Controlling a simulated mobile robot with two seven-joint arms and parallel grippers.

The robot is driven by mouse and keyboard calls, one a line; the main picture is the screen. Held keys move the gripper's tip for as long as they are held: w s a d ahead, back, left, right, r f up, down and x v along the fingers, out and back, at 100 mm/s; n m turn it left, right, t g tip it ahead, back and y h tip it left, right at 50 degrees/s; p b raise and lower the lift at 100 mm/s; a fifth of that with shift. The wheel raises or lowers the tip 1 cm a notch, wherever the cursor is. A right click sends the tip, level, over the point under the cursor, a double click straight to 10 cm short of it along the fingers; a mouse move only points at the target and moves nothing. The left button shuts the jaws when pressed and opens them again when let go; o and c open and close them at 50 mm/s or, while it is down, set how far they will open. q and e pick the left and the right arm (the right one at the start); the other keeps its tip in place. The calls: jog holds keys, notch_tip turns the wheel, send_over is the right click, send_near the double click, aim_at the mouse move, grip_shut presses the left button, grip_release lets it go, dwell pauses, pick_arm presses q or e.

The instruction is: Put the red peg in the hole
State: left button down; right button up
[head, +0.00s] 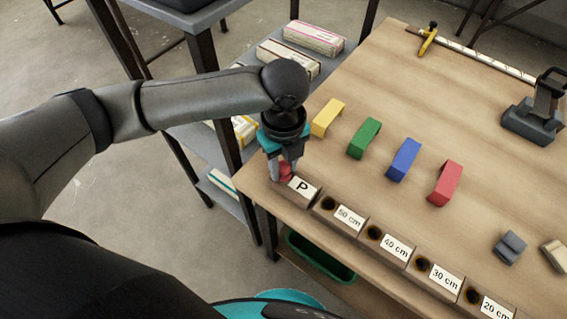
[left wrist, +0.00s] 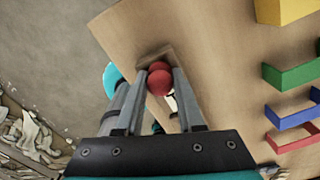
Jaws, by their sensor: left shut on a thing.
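The red peg (head: 286,170) is between the fingers of my left gripper (head: 284,171), at the left end of the wooden block marked P (head: 303,191). In the left wrist view the rounded red peg (left wrist: 159,82) sits between the two fingertips of the left gripper (left wrist: 160,76), which are shut on it. The peg's lower end is hidden, so I cannot tell whether it is in the block. Dark round holes show in the blocks marked 50 cm (head: 348,217), 40 cm (head: 395,247), 30 cm (head: 443,277) and 20 cm (head: 492,308). My right gripper is not in view.
Yellow (head: 327,117), green (head: 365,138), blue (head: 403,160) and red (head: 445,183) bridge-shaped blocks stand in a row on the wooden table (head: 440,110). A grey tool (head: 535,115) is at the right. A green bin (head: 320,257) is below the front edge. A shelf with boxes (head: 314,37) stands behind.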

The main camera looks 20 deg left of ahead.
aim_at(284, 165)
pick_arm(q)
jog(key=c, duration=0.5)
grip_release()
notch_tip(284, 165, up, 12)
jog(key=p, duration=0.3)
jog(key=shift+r+p, duration=0.1)
jog(key=shift+p, duration=0.3)
